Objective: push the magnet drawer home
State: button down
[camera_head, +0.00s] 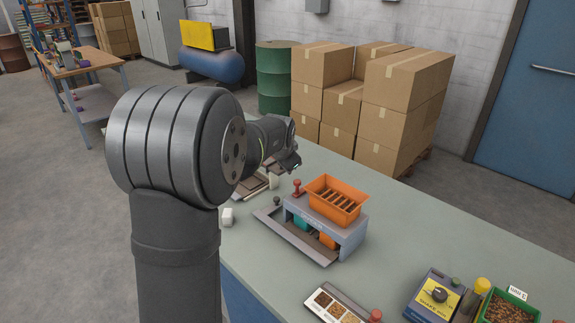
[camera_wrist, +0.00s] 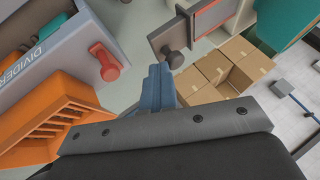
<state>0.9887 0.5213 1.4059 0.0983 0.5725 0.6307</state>
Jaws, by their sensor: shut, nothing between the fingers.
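In the head view, my gripper (camera_head: 290,164) is above the bench, behind the orange hopper; the drawer there is mostly hidden by my arm.
The grey divider unit (camera_head: 352,239) carries the orange slotted hopper (camera_head: 337,201) and a red knob (camera_head: 297,187), which also shows in the wrist view (camera_wrist: 103,62). A sample tray (camera_head: 338,306) and control box (camera_head: 433,296) are nearer. Bare bench (camera_head: 400,225) lies to the right.

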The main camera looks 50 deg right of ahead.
jog(key=w, duration=0.8)
jog(key=shift+f, duration=0.1)
jog(key=shift+w, duration=0.5)
jog(key=shift+a, duration=0.1)
jog(key=s+a+r, duration=0.5)
jog(key=s+r, duration=0.3)
jog(key=shift+a, duration=0.2)
